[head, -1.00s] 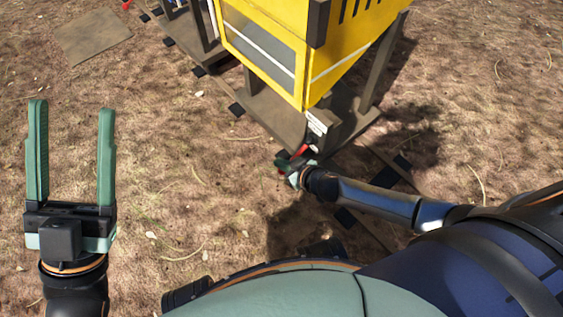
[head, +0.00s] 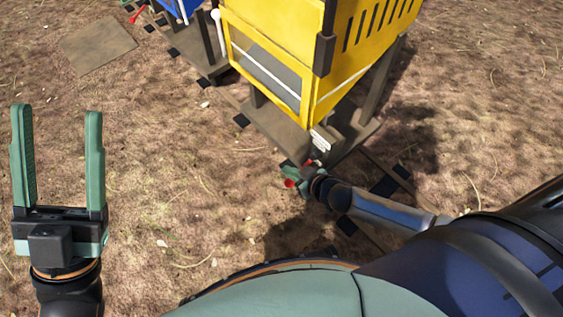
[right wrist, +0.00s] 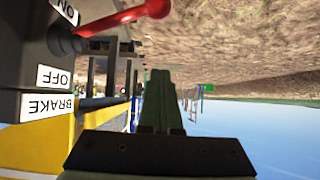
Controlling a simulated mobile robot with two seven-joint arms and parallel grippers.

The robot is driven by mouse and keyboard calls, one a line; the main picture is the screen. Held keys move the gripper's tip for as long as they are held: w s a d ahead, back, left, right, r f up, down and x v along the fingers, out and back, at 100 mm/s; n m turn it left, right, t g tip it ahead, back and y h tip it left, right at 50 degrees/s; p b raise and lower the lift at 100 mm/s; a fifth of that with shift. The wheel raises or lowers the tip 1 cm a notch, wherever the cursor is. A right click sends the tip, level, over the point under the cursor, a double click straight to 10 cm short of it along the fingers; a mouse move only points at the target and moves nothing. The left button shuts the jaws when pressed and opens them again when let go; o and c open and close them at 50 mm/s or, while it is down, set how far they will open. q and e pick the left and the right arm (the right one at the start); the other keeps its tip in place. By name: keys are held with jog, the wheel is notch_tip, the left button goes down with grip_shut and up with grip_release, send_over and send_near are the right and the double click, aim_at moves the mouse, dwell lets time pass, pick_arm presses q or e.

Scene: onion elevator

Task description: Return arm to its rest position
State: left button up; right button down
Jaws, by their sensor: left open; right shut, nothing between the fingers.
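My left gripper (head: 57,165) is at the left of the head view, its two green fingers spread and empty over the ground. My right gripper (head: 289,172) is low at the front corner of the yellow machine, partly hidden by its own wrist. In the right wrist view the right gripper's fingers (right wrist: 162,85) are together with nothing between them. A red-knobbed lever (right wrist: 135,17) sits on a grey box with ON, OFF and BRAKE labels, to the left of the fingers and apart from them. Its red part also shows beside the right gripper in the head view (head: 291,183).
The yellow machine (head: 340,85) stands on wooden legs and a base board (head: 275,125) just beyond my right gripper. A blue machine (head: 183,8) is behind it to the left. A flat board (head: 100,47) lies farther left. Ground between left gripper and machine is open.

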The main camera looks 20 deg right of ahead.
pick_arm(q)
jog(key=shift+a+r+p, duration=0.25)
jog(key=shift+r+p, duration=0.35)
jog(key=shift+r, duration=0.3)
pick_arm(e)
jog(key=shift+v, duration=2.2)
jog(key=shift+a, duration=0.1)
